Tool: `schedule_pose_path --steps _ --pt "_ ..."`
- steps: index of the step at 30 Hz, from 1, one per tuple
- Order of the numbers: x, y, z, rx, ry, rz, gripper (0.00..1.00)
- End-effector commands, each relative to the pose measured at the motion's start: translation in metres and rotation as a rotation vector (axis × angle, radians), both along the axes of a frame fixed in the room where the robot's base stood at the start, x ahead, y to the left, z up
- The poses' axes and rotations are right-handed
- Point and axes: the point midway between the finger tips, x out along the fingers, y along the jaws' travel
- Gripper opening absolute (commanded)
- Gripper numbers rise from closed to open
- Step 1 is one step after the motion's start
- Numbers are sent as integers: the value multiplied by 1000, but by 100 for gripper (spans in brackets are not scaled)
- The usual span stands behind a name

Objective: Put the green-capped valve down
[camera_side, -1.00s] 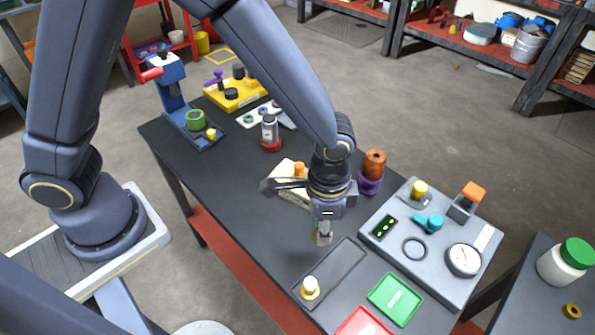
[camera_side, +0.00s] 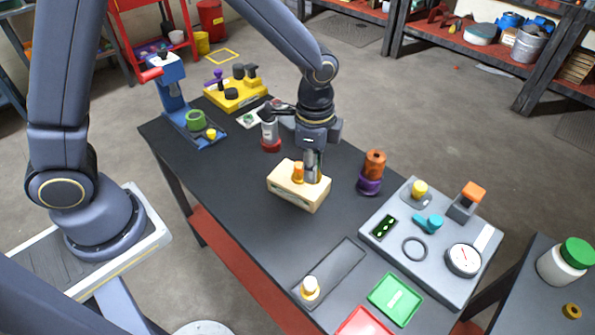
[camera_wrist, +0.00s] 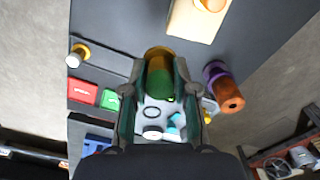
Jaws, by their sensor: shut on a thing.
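My gripper (camera_side: 312,178) points down over the dark table, close to the back right part of a wooden block (camera_side: 296,194) with an orange peg on top. It is shut on the green-capped valve (camera_wrist: 160,78), whose green part and amber-brown end show between the fingers in the wrist view. In the side view the fingers mostly hide the valve. In the wrist view the wooden block (camera_wrist: 190,25) lies at the top, apart from the valve in the picture. I cannot tell how high the valve is above the table.
An orange and purple stack (camera_side: 372,172) stands right of the gripper. A red-based cylinder (camera_side: 269,132) stands behind left. A grey panel (camera_side: 388,254) with fittings lies to the right. A dark pad (camera_side: 335,268) holds a yellow-and-white piece (camera_side: 310,289). Front middle table is clear.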

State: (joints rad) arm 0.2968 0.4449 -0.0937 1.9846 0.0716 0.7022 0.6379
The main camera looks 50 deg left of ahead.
Motion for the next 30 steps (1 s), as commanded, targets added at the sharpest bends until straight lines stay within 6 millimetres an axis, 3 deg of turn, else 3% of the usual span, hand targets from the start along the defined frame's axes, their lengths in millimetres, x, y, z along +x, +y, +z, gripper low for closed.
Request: schedule_pose_path --steps 3,6,9,12,17,25,30 --pt "37 51 -3 -1 -1 79 0" --pt "54 89 -7 -2 0 161 0" --pt "60 117 -11 -4 3 232 0" --pt "60 132 -16 -3 11 271 0" --pt "79 139 -25 -4 12 290 0" --pt "149 138 -58 -3 13 289 0" --pt "178 138 -92 -3 15 289 0"
